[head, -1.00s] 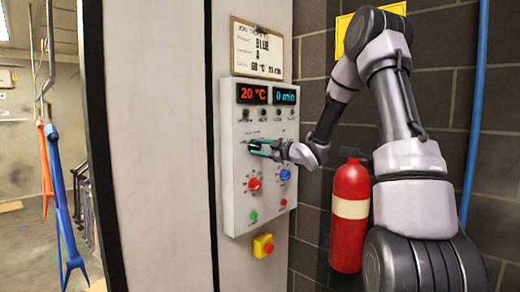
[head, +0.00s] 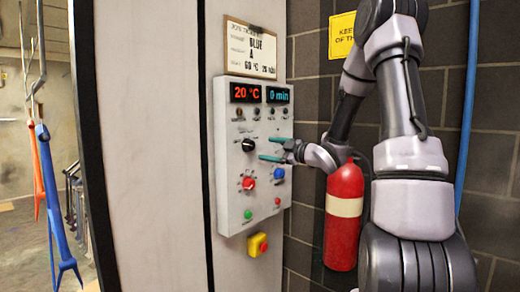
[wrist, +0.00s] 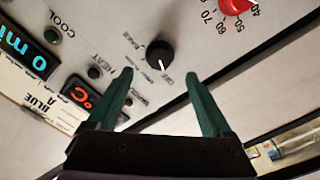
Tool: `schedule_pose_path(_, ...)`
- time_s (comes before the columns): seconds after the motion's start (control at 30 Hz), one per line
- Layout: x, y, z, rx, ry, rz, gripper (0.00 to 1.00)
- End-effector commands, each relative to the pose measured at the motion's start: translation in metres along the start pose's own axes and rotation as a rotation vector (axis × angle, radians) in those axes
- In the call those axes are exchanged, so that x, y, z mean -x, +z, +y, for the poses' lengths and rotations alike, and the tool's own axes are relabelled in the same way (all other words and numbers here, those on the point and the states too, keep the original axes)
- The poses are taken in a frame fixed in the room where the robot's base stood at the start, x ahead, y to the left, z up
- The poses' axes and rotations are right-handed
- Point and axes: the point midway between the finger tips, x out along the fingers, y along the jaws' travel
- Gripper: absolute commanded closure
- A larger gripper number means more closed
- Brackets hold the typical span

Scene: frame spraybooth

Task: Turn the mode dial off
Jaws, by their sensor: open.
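The black mode dial (head: 248,145) sits on the white control panel (head: 227,190), below the displays. It also shows in the wrist view (wrist: 160,51), where its white pointer line faces the lettering that looks like OFF. A BAKE label stands beside it. My gripper (head: 266,148) is open and empty, to the right of the dial in the head view. In the wrist view my gripper (wrist: 160,74) has its two green fingers spread, with the dial beyond and between the tips. The fingers do not appear to touch the dial.
A red knob (head: 249,183), a blue knob (head: 279,173) and a green button (head: 248,214) are lower on the panel. The red display (head: 247,93) reads 20 °C. A yellow emergency-stop box (head: 258,245) is below. A fire extinguisher (head: 344,220) stands close under my arm.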

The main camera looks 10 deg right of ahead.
Motion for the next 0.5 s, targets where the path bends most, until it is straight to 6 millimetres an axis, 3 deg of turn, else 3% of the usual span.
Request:
schedule_pose_path(0.2,0.025,0.0,0.0,0.001,0.0,0.0,0.16)
schedule_pose_path(0.5,0.027,0.0,0.0,0.0,0.0,0.001,0.16)
